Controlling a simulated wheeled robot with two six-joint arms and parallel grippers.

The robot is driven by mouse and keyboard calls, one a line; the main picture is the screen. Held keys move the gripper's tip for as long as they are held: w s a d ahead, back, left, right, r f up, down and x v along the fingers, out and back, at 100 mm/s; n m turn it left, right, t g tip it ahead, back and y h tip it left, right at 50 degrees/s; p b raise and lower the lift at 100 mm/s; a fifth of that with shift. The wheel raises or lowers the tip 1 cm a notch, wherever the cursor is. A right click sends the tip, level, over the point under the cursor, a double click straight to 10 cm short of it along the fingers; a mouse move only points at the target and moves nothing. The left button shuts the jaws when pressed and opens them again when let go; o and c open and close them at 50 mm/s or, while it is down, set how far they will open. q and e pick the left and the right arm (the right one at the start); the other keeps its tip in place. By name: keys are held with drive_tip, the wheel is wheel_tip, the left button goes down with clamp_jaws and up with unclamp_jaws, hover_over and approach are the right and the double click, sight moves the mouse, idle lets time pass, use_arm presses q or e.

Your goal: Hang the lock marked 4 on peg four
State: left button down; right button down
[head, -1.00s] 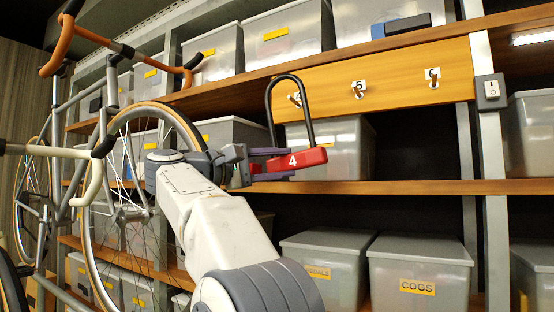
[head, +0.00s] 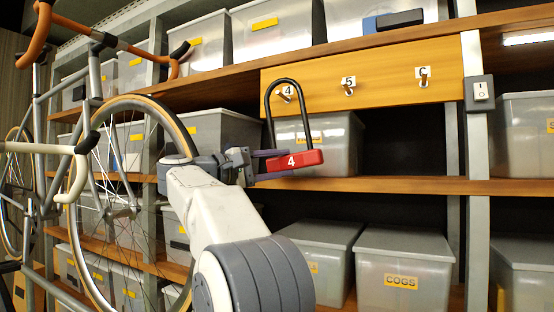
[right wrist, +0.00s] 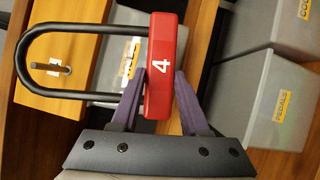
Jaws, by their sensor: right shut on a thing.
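The lock is a red bar marked 4 (head: 290,161) with a long black U-shaped shackle (head: 269,118), loop end up. My right gripper (head: 266,165) is shut on the red bar, which it also holds in the right wrist view (right wrist: 166,70). Peg four (head: 286,97), under a card marked 4, is at the left end of the wooden board (head: 385,75). The peg shows inside the upper part of the shackle's loop in the head view and near its closed end in the right wrist view (right wrist: 48,66). Whether it passes through the loop in depth I cannot tell. My left gripper is out of view.
Pegs five (head: 348,88) and six (head: 424,80) are bare to the right. A grey bin (head: 335,145) stands on the shelf (head: 400,185) behind the lock. A bicycle (head: 90,140) stands at the left. A switch box (head: 480,92) is on the right post.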

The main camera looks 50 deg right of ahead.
drive_tip(key=shift+d+r+p, duration=0.2)
drive_tip(key=shift+d+p, duration=0.1)
drive_tip(key=shift+d, duration=0.15)
drive_tip(key=shift+w+d+f+b, duration=0.1)
drive_tip(key=shift+d+f+b, duration=0.2)
drive_tip(key=shift+f+b, duration=0.2)
drive_tip(key=shift+w+d+f+b, duration=0.2)
drive_tip(key=shift+d+f+b, duration=0.1)
drive_tip(key=shift+b, duration=0.15)
drive_tip(key=shift+d+b, duration=0.1)
drive_tip(key=shift+b, duration=0.35)
drive_tip(key=shift+c, duration=1.6)
unclamp_jaws()
drive_tip(key=shift+f, duration=0.1)
